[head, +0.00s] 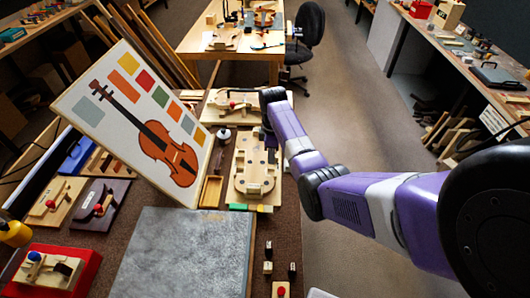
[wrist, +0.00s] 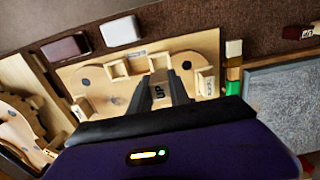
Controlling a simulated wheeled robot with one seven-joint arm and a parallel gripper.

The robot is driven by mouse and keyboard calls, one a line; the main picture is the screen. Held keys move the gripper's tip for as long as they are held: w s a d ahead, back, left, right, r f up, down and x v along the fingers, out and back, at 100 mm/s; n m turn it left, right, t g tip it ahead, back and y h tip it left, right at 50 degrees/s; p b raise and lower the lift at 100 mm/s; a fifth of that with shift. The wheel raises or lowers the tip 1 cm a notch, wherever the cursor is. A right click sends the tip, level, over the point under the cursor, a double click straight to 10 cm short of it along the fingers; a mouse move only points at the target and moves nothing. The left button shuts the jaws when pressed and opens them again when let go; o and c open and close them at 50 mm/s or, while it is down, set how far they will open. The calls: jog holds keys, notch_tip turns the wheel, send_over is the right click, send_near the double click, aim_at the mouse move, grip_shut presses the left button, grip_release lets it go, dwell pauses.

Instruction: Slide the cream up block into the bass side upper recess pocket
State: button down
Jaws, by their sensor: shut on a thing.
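My gripper (wrist: 160,88) is shut on a cream block marked UP (wrist: 158,93), seen between its two dark fingers in the wrist view. It holds the block above or at a pale wooden violin-form board (wrist: 102,86), also in the head view (head: 240,184). Small square pockets (wrist: 118,69) show on the board's edge beyond the fingers. A pale labelled block (wrist: 205,82) sits at the board's right end, and another pale block (wrist: 80,108) at the left. I cannot tell whether the held block touches the board. In the head view my arm hides the fingertips.
A white block (wrist: 120,30) and a dark brown block (wrist: 66,48) lie beyond the board. A coloured strip (wrist: 233,70) lies along its right end. A grey slab (head: 185,255) and a leaning violin chart (head: 125,115) are nearby on the bench.

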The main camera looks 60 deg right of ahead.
jog(key=shift+s+r+p, duration=0.1)
jog(key=shift+p, duration=0.2)
jog(key=shift+f+b, duration=2.15)
jog(key=shift+f, duration=0.85)
jog(key=shift+f, duration=0.8)
jog(key=c, duration=1.1)
grip_release()
jog(key=shift+c, duration=0.2)
jog(key=shift+r+b, duration=0.3)
jog(key=shift+r, duration=3.65)
jog(key=shift+d, duration=0.1)
